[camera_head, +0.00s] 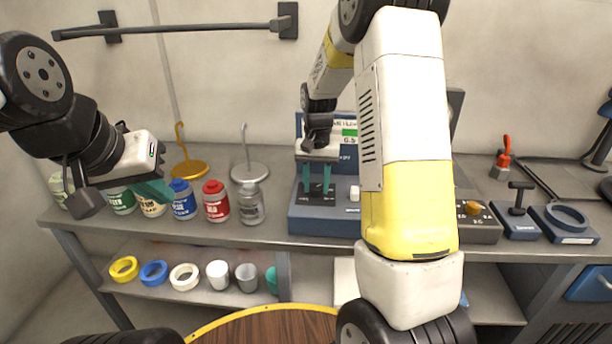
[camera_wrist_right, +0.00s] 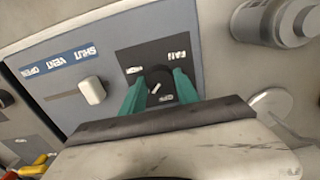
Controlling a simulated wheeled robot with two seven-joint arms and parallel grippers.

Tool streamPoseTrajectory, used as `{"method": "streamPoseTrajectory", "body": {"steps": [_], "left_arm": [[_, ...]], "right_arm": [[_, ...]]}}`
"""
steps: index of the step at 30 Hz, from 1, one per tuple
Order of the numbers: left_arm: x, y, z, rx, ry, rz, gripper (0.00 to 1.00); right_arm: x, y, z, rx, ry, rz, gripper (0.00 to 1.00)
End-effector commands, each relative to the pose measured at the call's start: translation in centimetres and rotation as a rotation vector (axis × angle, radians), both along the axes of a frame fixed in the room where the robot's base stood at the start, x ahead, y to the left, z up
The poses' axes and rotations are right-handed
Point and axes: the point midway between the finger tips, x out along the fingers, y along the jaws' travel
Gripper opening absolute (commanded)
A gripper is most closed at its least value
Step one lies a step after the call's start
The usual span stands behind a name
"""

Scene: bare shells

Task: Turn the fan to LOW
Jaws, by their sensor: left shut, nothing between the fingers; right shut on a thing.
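The fan knob (camera_wrist_right: 159,83) is a small dark round knob with a white pointer line, on a black plate labelled FAN in the right wrist view. The labels appear upside down, and OFF is by the knob; I cannot tell which mark the pointer meets. My right gripper (camera_wrist_right: 158,90) has its teal fingers on either side of the knob, shut on it. In the head view the right gripper (camera_head: 317,180) reaches down onto the blue-grey control box (camera_head: 318,222), hiding the knob. My left gripper (camera_head: 155,192) is shut and empty above the jars at left.
A white vent slider (camera_wrist_right: 92,91) sits beside the fan plate. Several jars, including a red-capped one (camera_head: 215,201), stand left of the box. Hooked stands (camera_head: 248,172) are behind them. A grey box with an orange knob (camera_head: 472,207) is right of my right arm.

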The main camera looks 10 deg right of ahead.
Motion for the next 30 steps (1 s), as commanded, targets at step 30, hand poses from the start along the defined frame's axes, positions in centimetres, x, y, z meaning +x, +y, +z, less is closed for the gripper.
{"method": "streamPoseTrajectory", "body": {"steps": [30], "left_arm": [[0.0,0.0,0.0,0.0,0.0,0.0,0.0]], "right_arm": [[0.01,-0.01,-0.04,0.0,0.0,-0.241,0.0]]}}
